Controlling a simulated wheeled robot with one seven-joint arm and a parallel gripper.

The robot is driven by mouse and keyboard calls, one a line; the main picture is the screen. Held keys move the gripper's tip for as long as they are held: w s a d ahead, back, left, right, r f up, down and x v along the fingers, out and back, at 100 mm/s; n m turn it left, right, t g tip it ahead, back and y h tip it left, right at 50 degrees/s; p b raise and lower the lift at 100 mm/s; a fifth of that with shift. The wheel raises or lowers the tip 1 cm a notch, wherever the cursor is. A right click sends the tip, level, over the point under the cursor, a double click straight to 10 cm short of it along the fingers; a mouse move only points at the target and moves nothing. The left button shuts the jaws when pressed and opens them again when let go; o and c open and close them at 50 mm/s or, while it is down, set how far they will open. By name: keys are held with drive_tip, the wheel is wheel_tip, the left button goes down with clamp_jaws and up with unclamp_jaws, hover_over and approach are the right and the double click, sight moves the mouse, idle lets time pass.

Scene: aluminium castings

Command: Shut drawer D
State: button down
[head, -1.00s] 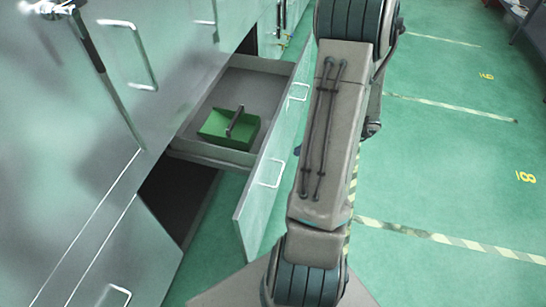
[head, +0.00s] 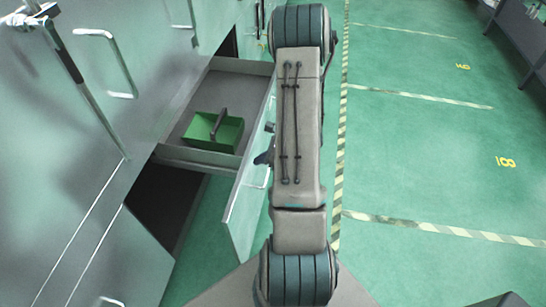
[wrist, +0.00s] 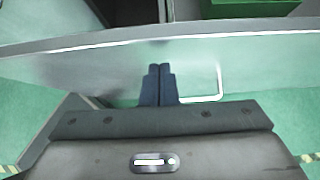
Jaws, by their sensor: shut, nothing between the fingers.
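One drawer stands open, pulled out from the cabinet on the left; I take it for drawer D, though no letter is readable. Its tall pale front (head: 247,193) faces right and shows edge-on across the wrist view (wrist: 245,58). A green caddy with a dark handle (head: 228,134) lies in the drawer, and its edge shows in the wrist view (wrist: 250,9). My gripper (wrist: 158,68) is shut and empty, its blue fingers against or just short of the outer face of the front, left of a bar handle (wrist: 207,97). In the head view my arm hides part of the front.
The cabinet (head: 60,120) fills the left side, with bar handles and a dark open gap (head: 165,205) below the drawer. The green floor (head: 420,150) to the right is clear, marked with striped lines. A grey bench (head: 520,35) stands at the far right.

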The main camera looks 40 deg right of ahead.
drive_tip(key=shift+w+a, duration=0.2)
drive_tip(key=shift+w, duration=0.1)
